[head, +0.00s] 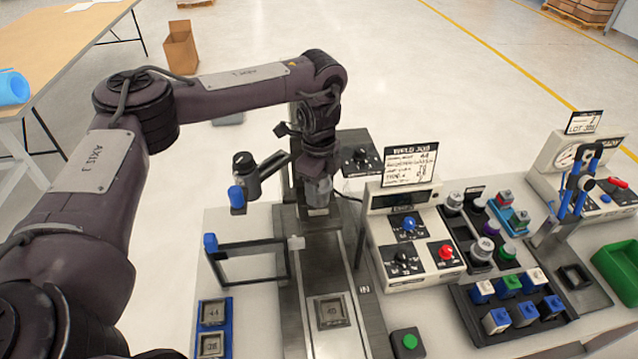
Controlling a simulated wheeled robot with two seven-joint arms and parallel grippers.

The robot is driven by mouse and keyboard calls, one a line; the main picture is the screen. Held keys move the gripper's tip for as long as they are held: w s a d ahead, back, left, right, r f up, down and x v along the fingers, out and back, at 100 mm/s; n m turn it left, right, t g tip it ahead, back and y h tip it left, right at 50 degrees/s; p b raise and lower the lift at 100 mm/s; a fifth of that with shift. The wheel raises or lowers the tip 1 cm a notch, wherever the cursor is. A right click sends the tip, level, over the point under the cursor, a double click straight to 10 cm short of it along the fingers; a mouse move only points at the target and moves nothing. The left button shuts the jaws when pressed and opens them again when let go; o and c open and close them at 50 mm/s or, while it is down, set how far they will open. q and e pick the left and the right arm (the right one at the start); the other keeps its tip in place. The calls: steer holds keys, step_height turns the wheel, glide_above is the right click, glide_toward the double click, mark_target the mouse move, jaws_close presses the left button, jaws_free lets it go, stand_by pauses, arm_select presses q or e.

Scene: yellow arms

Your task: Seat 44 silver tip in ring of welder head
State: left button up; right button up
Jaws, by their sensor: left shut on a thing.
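My left arm reaches in from the left and bends down over the steel track. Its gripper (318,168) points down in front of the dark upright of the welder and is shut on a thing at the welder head. A grey metallic piece (318,190) shows just under the wrist; I take it for the silver tip, but its marking is not readable. The ring is hidden behind the wrist and this piece, so I cannot tell whether the two touch. The job card (410,165) stands on the control box and seems to read 44. My right gripper is not in view.
A dark rack (480,248) holds several silver and coloured pieces right of the control box (412,243). A tray (510,310) of blue, green and white blocks is nearer. A blue-handled frame (245,245) stands left of the track. A marked plate (332,312) lies on the track.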

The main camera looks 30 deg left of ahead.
arm_select(q)
steer(key=shift+f+b, duration=0.4)
steer(key=shift+f, duration=0.3)
steer(key=shift+f+b, duration=0.95)
steer(key=shift+f, duration=1.2)
steer(key=o, duration=1.3)
steer(key=shift+o, duration=0.2)
step_height(320, 180, up, 8)
steer(key=shift+f, duration=0.25)
steer(key=shift+r, duration=0.15)
